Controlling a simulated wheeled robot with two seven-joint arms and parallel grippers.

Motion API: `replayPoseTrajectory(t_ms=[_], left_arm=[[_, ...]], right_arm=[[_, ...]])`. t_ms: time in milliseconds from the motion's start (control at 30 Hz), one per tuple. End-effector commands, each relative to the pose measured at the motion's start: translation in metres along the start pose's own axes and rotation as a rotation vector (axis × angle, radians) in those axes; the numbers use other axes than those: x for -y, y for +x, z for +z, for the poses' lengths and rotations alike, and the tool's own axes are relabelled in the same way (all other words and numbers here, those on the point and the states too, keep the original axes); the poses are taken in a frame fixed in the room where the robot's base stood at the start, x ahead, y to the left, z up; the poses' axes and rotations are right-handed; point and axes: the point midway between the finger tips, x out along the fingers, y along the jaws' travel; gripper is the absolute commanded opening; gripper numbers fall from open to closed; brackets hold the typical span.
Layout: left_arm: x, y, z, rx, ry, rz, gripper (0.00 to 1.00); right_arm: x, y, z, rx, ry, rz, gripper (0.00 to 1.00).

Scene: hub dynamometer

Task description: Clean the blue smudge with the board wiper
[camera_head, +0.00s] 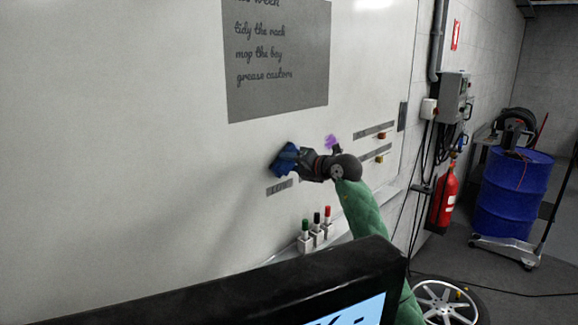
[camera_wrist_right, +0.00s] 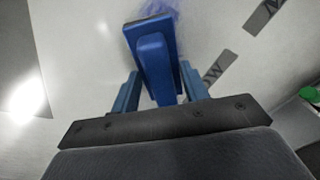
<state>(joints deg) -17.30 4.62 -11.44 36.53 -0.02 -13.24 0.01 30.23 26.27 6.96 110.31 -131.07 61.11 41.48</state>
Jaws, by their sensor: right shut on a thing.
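The board wiper (camera_wrist_right: 152,55) is blue with a dark edge. My right gripper (camera_wrist_right: 157,92) is shut on its handle in the right wrist view. In the head view the wiper (camera_head: 285,160) is at the whiteboard (camera_head: 180,110), just above a grey label; whether it touches the board I cannot tell. The blue smudge (camera_wrist_right: 160,9) shows right beyond the wiper's far edge in the right wrist view; the wiper hides part of it. In the head view the wiper and gripper hide it. A separate purple smudge (camera_head: 332,141) lies to the right on the board. My left gripper is not in view.
Several capped markers (camera_head: 316,222) stand in holders on the ledge below. Grey label strips (camera_head: 279,187) and small magnets (camera_head: 380,159) are on the board. A grey notice (camera_head: 277,60) is above. A fire extinguisher (camera_head: 443,196) and blue drum (camera_head: 511,190) are at the right.

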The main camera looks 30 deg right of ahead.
Motion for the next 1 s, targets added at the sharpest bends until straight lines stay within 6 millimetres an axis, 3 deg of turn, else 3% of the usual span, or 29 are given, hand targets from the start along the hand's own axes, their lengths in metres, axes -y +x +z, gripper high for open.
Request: replayPoseTrajectory(t_ms=[1000], left_arm=[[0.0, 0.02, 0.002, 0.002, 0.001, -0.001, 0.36]], right_arm=[[0.038, 0.001, 0.041, 0.0, 0.0, 0.0, 0.27]])
